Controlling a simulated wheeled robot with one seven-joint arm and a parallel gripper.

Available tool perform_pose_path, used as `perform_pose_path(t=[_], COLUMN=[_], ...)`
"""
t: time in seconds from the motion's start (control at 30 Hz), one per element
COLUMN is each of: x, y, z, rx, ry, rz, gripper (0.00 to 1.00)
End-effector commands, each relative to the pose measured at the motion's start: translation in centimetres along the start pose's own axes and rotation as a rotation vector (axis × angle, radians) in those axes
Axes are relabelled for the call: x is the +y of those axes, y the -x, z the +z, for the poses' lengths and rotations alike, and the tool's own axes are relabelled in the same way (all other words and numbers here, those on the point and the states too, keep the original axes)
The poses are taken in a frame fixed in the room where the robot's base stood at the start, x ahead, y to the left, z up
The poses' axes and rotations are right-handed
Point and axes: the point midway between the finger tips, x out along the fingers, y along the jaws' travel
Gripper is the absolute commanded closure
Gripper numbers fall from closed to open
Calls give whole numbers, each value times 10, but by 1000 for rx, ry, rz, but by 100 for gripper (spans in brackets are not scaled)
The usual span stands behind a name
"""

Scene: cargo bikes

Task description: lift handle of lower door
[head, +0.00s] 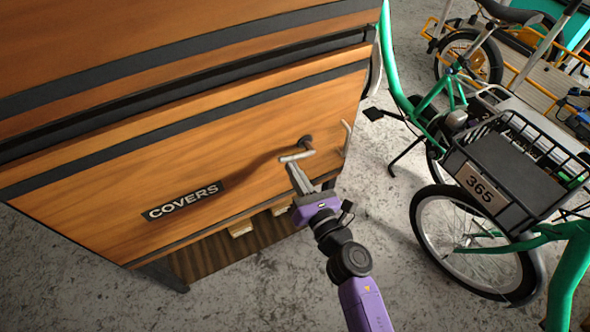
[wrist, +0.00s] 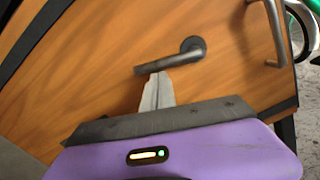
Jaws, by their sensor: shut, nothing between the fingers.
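The lower door (head: 110,190) is a wooden panel with dark bands and a "COVERS" plate (head: 186,200). Its dark lever handle (head: 306,143) is at the door's right side, with the lever pointing left. In the wrist view the handle (wrist: 185,55) has a round rose at right and a lever reaching left. My gripper (head: 291,166) is shut and empty, with its fingertips just below the lever. In the wrist view the fingertips (wrist: 157,77) are right under the lever; I cannot tell whether they touch it.
A pale vertical bar (head: 346,139) stands out right of the handle; it also shows in the wrist view (wrist: 276,32). A green bike with a black front rack (head: 520,170) stands at right. Grey floor (head: 375,200) lies between.

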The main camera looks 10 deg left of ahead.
Motion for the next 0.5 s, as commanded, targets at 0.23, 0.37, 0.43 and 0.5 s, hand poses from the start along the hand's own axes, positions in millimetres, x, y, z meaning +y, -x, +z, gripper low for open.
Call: perform_pose_path(t=[0.23,0.37,0.43,0.5], x=[5,6,6,5], y=[-1,-2,-2,-2], z=[23,31,36,40], rx=[-1,-1,0,-1], ry=[-234,-358,-424,-490], rz=[-13,-19,-22,-25], gripper=[100,100,100,100])
